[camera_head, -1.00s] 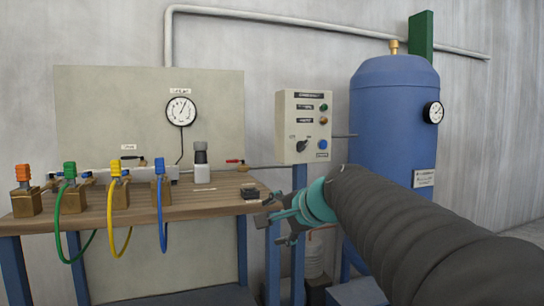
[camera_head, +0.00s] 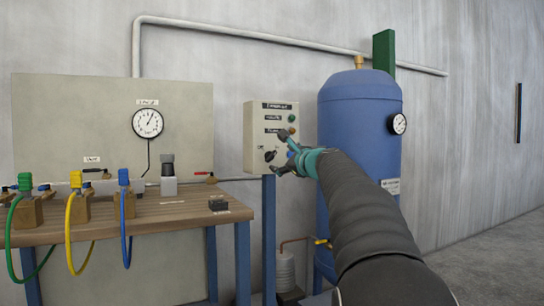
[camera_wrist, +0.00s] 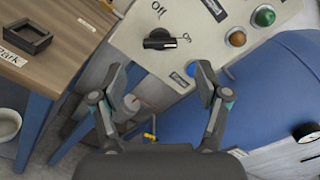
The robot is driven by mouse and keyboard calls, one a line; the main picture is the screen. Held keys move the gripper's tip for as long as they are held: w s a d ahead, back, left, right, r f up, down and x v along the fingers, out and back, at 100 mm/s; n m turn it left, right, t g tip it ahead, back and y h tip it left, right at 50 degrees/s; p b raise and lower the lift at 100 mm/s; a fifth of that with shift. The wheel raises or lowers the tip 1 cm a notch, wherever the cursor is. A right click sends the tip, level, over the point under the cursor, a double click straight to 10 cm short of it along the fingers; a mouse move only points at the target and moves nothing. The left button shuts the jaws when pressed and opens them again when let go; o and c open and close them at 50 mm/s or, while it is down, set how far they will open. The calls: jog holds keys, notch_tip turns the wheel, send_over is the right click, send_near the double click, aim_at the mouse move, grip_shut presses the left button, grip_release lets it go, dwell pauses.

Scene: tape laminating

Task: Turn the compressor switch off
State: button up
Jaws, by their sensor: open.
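The compressor switch is a black rotary knob (camera_wrist: 160,40) on a pale control box (camera_head: 257,125). The knob's bar lies across toward the On side. The same knob also shows in the head view (camera_head: 270,156). My gripper (camera_wrist: 158,74) is open and empty, its two fingers apart in front of the panel's lower edge. The knob appears beyond the gap between the fingertips, and I see no contact.
An orange button (camera_wrist: 236,37) and a green button (camera_wrist: 263,15) sit right of the knob. The blue tank (camera_head: 355,125) stands right of the box. The wooden workbench (camera_head: 150,212) with hoses and fittings is on the left.

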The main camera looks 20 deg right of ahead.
aim_at(272, 157)
jog(key=w+p, duration=0.1)
jog(key=w, duration=0.6)
jog(key=shift+w+a+p, duration=0.15)
jog(key=shift+w+p, duration=0.05)
jog(key=shift+p, duration=0.2)
jog(key=c, duration=1.2)
